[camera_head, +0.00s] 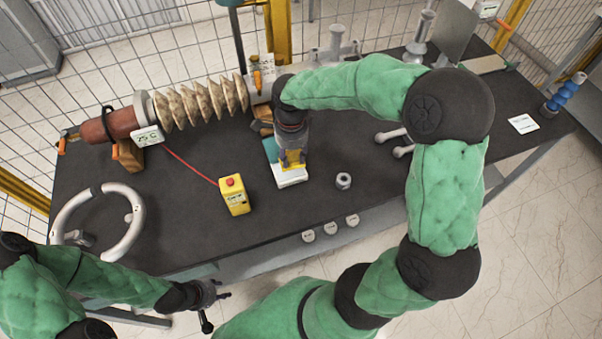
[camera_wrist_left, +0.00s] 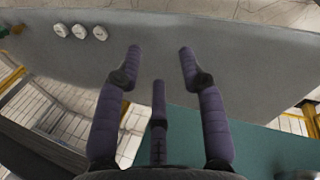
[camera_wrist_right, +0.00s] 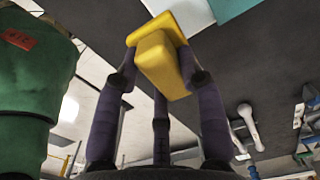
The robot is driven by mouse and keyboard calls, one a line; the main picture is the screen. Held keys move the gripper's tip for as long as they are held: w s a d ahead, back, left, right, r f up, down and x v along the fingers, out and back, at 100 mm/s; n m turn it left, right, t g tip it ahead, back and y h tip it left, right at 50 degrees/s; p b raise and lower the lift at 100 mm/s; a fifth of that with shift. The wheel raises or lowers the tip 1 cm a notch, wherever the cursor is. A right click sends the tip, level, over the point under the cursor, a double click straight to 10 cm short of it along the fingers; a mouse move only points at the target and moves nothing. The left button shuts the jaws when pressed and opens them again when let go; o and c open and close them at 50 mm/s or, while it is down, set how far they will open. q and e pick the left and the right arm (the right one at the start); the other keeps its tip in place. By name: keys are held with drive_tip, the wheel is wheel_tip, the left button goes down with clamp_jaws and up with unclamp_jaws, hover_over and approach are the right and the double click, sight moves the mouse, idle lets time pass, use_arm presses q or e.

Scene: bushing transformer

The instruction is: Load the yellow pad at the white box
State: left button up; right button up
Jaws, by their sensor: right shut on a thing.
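The yellow pad (camera_wrist_right: 162,62) is pinched between the fingers of my right gripper (camera_wrist_right: 160,75). In the head view the yellow pad (camera_head: 292,159) is just over the white box (camera_head: 290,178), with my right gripper (camera_head: 291,150) above it pointing down. The white box (camera_wrist_right: 188,12) also shows behind the pad in the right wrist view, beside a teal piece (camera_wrist_right: 230,8). I cannot tell whether the pad touches the box. My left gripper (camera_head: 212,295) is off the table's front edge. In the left wrist view its fingers (camera_wrist_left: 160,62) are spread and empty.
A yellow button box (camera_head: 234,196) with a red cable stands left of the white box. A metal nut (camera_head: 343,181) lies to its right. A white ring (camera_head: 98,222) lies at the left. A ribbed bushing (camera_head: 200,103) lies at the back. Round gauges (camera_head: 330,228) line the front edge.

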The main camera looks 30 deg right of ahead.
sight(289, 161)
drive_tip(key=w, duration=0.2)
drive_tip(key=w+f, duration=0.1)
drive_tip(key=shift+d, duration=0.35)
use_arm(q)
drive_tip(key=shift+w+f+b, duration=0.25)
drive_tip(key=shift+f+b, duration=0.75)
drive_tip(key=shift+w+f+b, duration=0.2)
drive_tip(key=shift+f+b, duration=0.75)
use_arm(e)
drive_tip(key=shift+w+f, duration=0.15)
drive_tip(key=shift+f, duration=1.4)
drive_tip(key=shift+w+f, duration=0.1)
drive_tip(key=shift+f, duration=1.4)
use_arm(q)
drive_tip(key=shift+a+f+b, duration=0.1)
drive_tip(key=shift+f+b, duration=0.4)
use_arm(e)
drive_tip(key=shift+f, duration=0.55)
use_arm(q)
drive_tip(key=shift+r, duration=0.1)
use_arm(e)
drive_tip(key=shift+r, duration=0.15)
use_arm(q)
wheel_tip(289, 161, up, 4)
drive_tip(key=p, duration=0.4)
drive_tip(key=shift+r+p, duration=0.2)
drive_tip(key=shift+p, duration=0.1)
use_arm(e)
wheel_tip(289, 161, up, 7)
